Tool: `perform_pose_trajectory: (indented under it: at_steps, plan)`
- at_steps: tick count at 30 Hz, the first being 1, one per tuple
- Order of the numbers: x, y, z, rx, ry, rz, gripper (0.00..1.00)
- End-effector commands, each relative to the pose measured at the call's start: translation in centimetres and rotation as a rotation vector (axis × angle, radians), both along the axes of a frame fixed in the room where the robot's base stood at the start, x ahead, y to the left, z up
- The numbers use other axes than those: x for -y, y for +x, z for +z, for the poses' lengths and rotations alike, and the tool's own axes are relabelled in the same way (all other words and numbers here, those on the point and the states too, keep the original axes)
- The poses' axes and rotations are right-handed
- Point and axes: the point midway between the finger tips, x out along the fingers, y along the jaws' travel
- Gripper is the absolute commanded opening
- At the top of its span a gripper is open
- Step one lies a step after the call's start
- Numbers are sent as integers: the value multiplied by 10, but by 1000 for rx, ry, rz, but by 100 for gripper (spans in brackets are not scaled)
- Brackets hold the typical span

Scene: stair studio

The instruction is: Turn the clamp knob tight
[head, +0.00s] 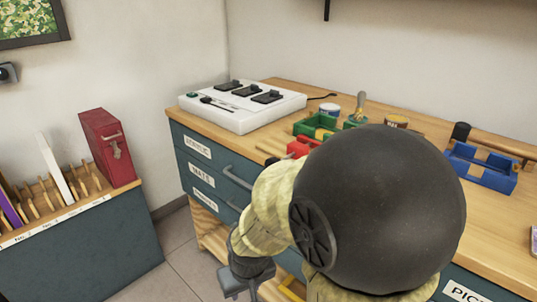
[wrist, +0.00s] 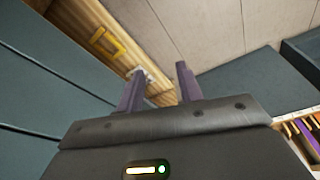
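My gripper (head: 238,285) hangs low in front of the teal drawer cabinet in the head view, apart from the bench top. In the wrist view its two purple-grey fingers (wrist: 160,88) stand apart with nothing held between them. No clamp knob can be made out for certain in either view. A red object (head: 301,147) sits near the bench's front edge, partly hidden behind my arm; I cannot tell whether it is the clamp. A small pale object (wrist: 146,74) shows behind the left finger in the wrist view, too small to identify.
The wooden bench top (head: 185,115) carries a white switch panel (head: 243,105), a green tray (head: 318,124), and a blue tray (head: 480,168). A drawer handle (head: 237,179) sticks out from the cabinet. A low rack with a red case (head: 107,147) stands left. Floor between is clear.

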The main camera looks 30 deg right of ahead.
Motion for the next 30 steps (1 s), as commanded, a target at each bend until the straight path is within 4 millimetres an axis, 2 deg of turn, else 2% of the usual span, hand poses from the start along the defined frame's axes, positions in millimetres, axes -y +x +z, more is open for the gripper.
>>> perform_pose_trajectory:
  at_steps: [5, 7, 11, 16, 22, 30]
  plan:
    - [0, 0, 0, 0, 0, 0, 36]
    - [0, 0, 0, 0, 0, -1, 44]
    - [-1, 5, 9, 11, 14, -23, 44]
    - [-6, 27, 39, 55, 75, -130, 44]
    - [-9, 70, 88, 142, 187, -353, 44]
    - [5, 124, 151, 251, 320, -694, 44]
